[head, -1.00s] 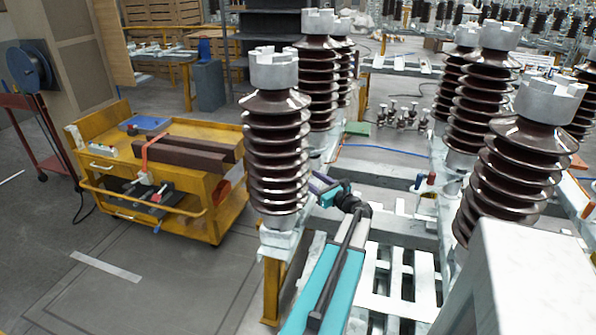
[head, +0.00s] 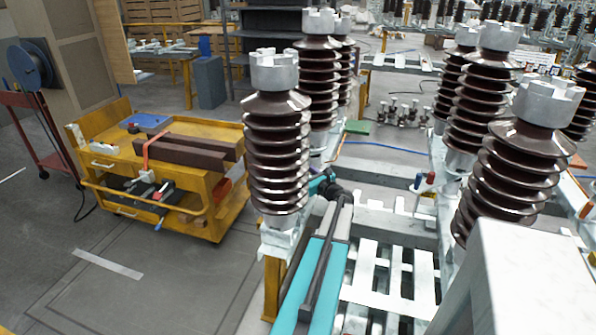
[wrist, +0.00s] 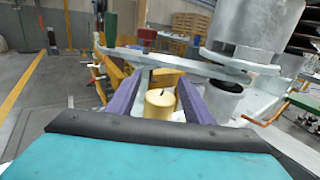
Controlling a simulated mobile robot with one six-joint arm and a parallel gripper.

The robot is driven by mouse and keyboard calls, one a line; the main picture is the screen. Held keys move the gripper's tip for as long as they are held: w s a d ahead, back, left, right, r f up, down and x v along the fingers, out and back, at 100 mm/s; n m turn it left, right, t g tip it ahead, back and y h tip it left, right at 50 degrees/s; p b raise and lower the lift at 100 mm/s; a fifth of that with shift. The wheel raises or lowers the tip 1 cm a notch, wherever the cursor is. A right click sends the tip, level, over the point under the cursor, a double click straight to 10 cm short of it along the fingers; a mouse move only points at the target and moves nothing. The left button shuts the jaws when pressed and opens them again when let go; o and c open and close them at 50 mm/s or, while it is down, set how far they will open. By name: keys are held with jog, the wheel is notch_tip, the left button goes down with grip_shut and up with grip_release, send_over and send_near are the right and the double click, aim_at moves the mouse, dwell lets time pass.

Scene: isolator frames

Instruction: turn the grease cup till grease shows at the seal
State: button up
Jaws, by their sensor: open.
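The brass-coloured cup (wrist: 160,104), which looks like the grease cup, stands upright in the wrist view. It has a small dark mark on its top. My gripper (wrist: 162,86) is open, with one purple finger on each side of the cup and a visible gap on both sides. In the head view the fingers are hidden behind the nearest brown insulator (head: 276,150); only my teal wrist shows beside it. A pale round part with a dark top (wrist: 223,98) sits right of the cup; I cannot tell if it is the seal. No grease can be made out.
A grey metal bar (wrist: 190,62) crosses just beyond the fingertips, and a large grey cylinder (wrist: 258,22) stands above right. An orange rod (wrist: 264,118) lies at the right.

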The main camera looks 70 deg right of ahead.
jog(key=c, duration=1.1)
jog(key=shift+o, duration=0.3)
jog(key=shift+a+f, duration=0.1)
jog(key=shift+a, duration=0.2)
jog(key=shift+d, duration=0.2)
jog(key=shift+c, duration=0.2)
jog(key=shift+o, duration=0.2)
jog(key=shift+d+m+g+h+b, duration=0.1)
jog(key=shift+m+g+h+b, duration=0.35)
jog(key=shift+h+b, duration=0.25)
jog(key=m+g+h+b, duration=0.2)
jog(key=b, duration=0.1)
jog(key=d+m+g+h+b, duration=0.1)
jog(key=b, duration=0.1)
jog(key=shift+s+m+g+h, duration=0.25)
jog(key=shift+s+g+h, duration=0.1)
jog(key=shift+s+h, duration=0.05)
jog(key=shift+c, duration=0.2)
jog(key=shift+o, duration=0.2)
jog(key=m+g+b, duration=0.1)
jog(key=b, duration=0.1)
jog(key=shift+s+d+h+b, duration=0.1)
jog(key=shift+s+h+b, duration=0.05)
jog(key=shift+h+b, duration=0.2)
jog(key=shift+s+d+r+m+g+h+b, duration=0.2)
jog(key=shift+m+g+h+b, duration=0.25)
jog(key=shift+g+b, duration=0.15)
jog(key=o, duration=1)
jog(key=shift+o, duration=0.2)
jog(key=shift+a, duration=0.1)
